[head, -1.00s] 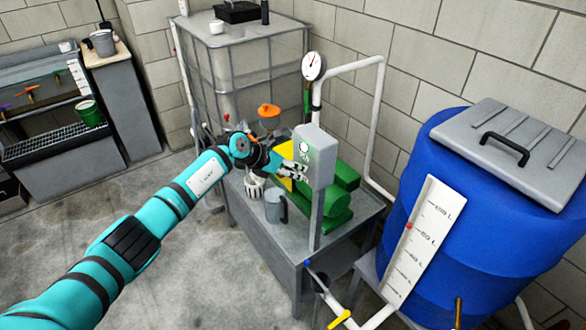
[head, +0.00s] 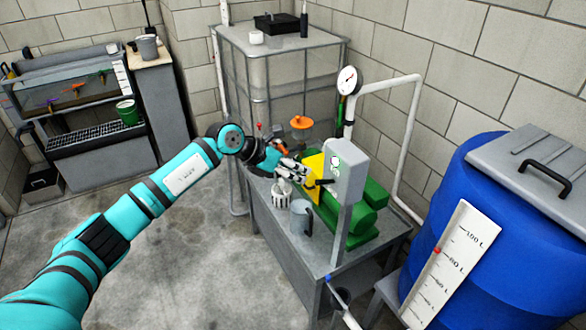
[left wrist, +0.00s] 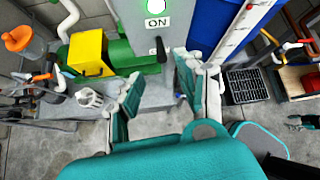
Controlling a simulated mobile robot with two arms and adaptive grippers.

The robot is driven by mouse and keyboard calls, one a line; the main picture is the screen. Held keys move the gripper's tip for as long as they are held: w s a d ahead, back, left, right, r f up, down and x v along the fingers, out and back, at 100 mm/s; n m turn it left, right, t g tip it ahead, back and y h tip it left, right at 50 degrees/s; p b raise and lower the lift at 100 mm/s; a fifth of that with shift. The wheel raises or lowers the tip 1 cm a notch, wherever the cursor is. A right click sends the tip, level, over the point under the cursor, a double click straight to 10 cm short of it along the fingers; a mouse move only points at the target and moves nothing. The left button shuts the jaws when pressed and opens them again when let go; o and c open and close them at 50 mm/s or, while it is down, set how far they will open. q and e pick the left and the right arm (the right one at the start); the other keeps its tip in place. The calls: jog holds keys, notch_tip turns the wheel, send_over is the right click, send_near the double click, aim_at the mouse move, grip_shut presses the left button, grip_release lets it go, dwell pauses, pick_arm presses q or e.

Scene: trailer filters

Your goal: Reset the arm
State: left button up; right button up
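My left arm reaches in from the left in the head view. My left gripper (head: 306,179) is in front of the grey switch box (head: 347,172), slightly apart from it and above the metal bench. In the left wrist view my left gripper (left wrist: 158,88) has its fingers spread, with nothing between them. The box (left wrist: 145,10) there shows the word ON under a lit lamp. A black lever (left wrist: 160,52) sits below the word; it also shows in the head view (head: 325,182). My right gripper is in neither view.
The green pump (head: 368,212) with its yellow part, a grey jug (head: 301,217) and a white basket-like part (head: 282,191) are on the bench (head: 290,258). A blue barrel (head: 450,190) stands right. A caged tank stands behind. Floor at left is clear.

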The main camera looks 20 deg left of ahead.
pick_arm(q)
jog(key=shift+s+a+r, duration=0.25)
jog(key=shift+r, duration=0.05)
jog(key=s+d+f+n+t+h+b, duration=0.1)
jog(key=s+f+n+t, duration=0.15)
jog(key=f+n, duration=0.7)
jog(key=s+d+f+n+t+h+b, duration=0.1)
jog(key=f+n+t, duration=0.2)
jog(key=f+n, duration=0.65)
jog(key=s+a+f+n+y, duration=0.3)
jog(key=s+f+n, duration=0.25)
jog(key=f, duration=0.55)
jog(key=s+a+f+n+y, duration=0.35)
jog(key=s+f, duration=0.35)
jog(key=f, duration=0.5)
jog(key=s+a+f+n+g+y, duration=0.1)
jog(key=s+f+n+g, duration=0.25)
jog(key=s+f, duration=0.5)
jog(key=s+a+f+n+g+y, duration=0.15)
jog(key=s+f+n, duration=0.4)
jog(key=s, duration=0.65)
jog(key=s+d+f+n+g, duration=0.1)
jog(key=s+f+n+g, duration=0.1)
jog(key=s, duration=0.9)
jog(key=s+d+f+n+g+b, duration=0.1)
jog(key=s+f+g, duration=0.2)
jog(key=s, duration=0.8)
jog(key=shift+f+n+g+y, duration=0.3)
jog(key=shift+f+n+g, duration=0.05)
jog(key=shift+n, duration=0.05)
